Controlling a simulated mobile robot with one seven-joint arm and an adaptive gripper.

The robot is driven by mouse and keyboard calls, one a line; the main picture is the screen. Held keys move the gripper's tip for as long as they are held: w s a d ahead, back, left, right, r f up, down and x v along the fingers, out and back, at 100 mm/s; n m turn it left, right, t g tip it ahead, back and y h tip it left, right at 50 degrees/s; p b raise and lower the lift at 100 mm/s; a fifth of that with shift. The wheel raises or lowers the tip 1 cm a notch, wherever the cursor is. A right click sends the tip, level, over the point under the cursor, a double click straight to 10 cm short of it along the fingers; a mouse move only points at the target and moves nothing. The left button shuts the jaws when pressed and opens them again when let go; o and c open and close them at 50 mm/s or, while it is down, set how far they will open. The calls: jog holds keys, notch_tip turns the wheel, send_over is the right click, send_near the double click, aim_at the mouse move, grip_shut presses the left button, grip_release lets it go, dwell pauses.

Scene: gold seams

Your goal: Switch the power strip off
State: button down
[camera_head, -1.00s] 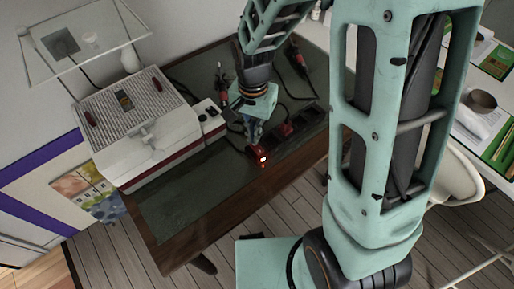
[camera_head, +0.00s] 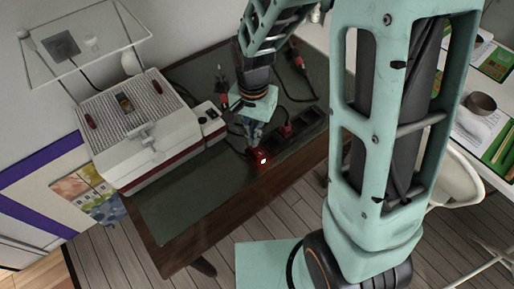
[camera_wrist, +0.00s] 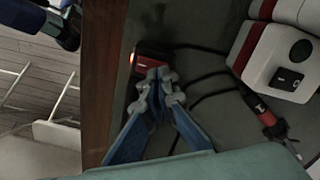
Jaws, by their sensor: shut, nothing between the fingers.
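The power strip (camera_head: 301,120) is a dark bar with several sockets, lying on the dark green mat of the wooden table. Its near end is a red block (camera_head: 256,157) with a glowing light on it. My gripper (camera_head: 252,143) points down at this end, with its blue fingers closed and empty. In the wrist view, the fingertips (camera_wrist: 160,73) are together at the edge of the red block (camera_wrist: 152,60) and partly cover it. The glow shows at the block's left side. I cannot tell whether the tips touch it.
A white ribbed machine (camera_head: 145,125) stands left of the gripper. A small white box with a black rocker switch (camera_wrist: 288,80) sits beside it. Dark cables and red-ended plugs lie around the strip. The mat's near left part is clear. A white chair (camera_head: 458,180) stands right.

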jog(key=shift+f+b, duration=0.95)
jog(key=shift+f, duration=0.2)
dwell(0.6)
jog(key=shift+r, duration=0.1)
jog(key=shift+r+p, duration=2.8)
jog(key=shift+r, duration=0.7)
